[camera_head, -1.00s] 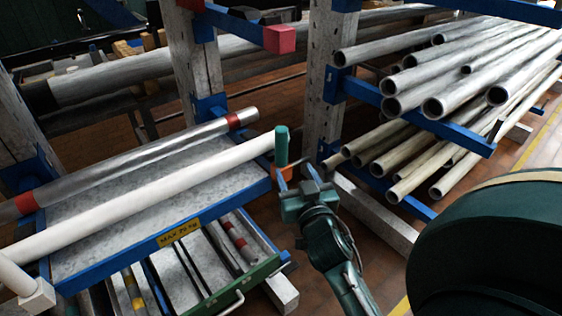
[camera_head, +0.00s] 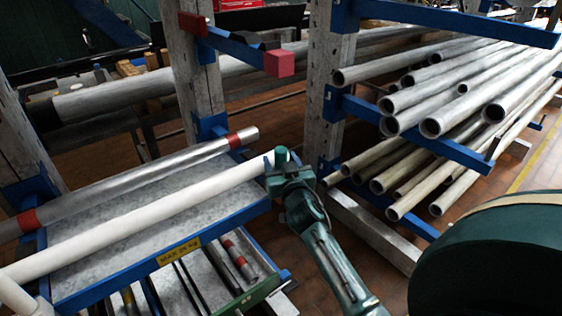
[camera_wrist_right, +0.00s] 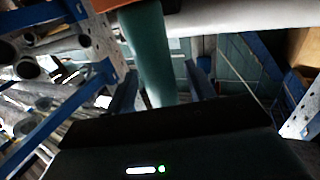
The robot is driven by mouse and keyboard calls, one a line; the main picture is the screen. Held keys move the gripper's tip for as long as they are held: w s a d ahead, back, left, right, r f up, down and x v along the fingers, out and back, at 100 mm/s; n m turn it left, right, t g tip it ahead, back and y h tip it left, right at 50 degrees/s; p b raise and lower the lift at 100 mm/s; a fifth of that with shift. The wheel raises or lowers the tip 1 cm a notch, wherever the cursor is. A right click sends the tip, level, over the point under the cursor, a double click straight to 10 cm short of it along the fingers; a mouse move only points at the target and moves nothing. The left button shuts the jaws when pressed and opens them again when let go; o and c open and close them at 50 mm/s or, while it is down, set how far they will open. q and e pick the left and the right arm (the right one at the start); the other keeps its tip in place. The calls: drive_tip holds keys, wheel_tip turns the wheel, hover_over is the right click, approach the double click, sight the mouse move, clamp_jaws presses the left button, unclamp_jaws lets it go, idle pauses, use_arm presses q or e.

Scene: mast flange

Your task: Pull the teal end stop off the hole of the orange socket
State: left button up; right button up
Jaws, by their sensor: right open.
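The teal end stop (camera_head: 282,154) is an upright cylinder at the right end of the white pipe in the head view; its lower part is hidden behind my right gripper (camera_head: 279,166). In the right wrist view the teal end stop (camera_wrist_right: 148,50) runs down between the two spread fingers of my right gripper (camera_wrist_right: 161,72), nearer the left finger. The gripper is open and I see no grip on it. My left gripper is out of view.
The white pipe (camera_head: 150,215) lies along a blue-edged grey shelf (camera_head: 185,215), beside a steel pipe with red bands (camera_head: 130,180). An upright post (camera_head: 322,100) and blue arms (camera_head: 420,128) with stacked grey pipes stand right of the gripper. Below lies brown floor.

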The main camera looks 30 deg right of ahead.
sight(281, 149)
drive_tip(key=c, duration=1.1)
drive_tip(key=shift+r+p, duration=0.5)
drive_tip(key=shift+r, duration=0.05)
drive_tip(key=shift+r+p, duration=0.6)
drive_tip(key=shift+r, duration=0.05)
drive_tip(key=shift+r+p, duration=0.4)
drive_tip(key=shift+r, duration=0.05)
drive_tip(key=shift+r+p, duration=1.55)
drive_tip(key=shift+r, duration=0.25)
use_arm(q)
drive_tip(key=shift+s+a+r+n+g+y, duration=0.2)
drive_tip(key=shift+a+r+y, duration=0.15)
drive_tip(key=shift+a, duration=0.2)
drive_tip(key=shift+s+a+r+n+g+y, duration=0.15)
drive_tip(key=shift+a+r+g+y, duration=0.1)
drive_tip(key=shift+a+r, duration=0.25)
use_arm(e)
drive_tip(key=shift+r, duration=0.1)
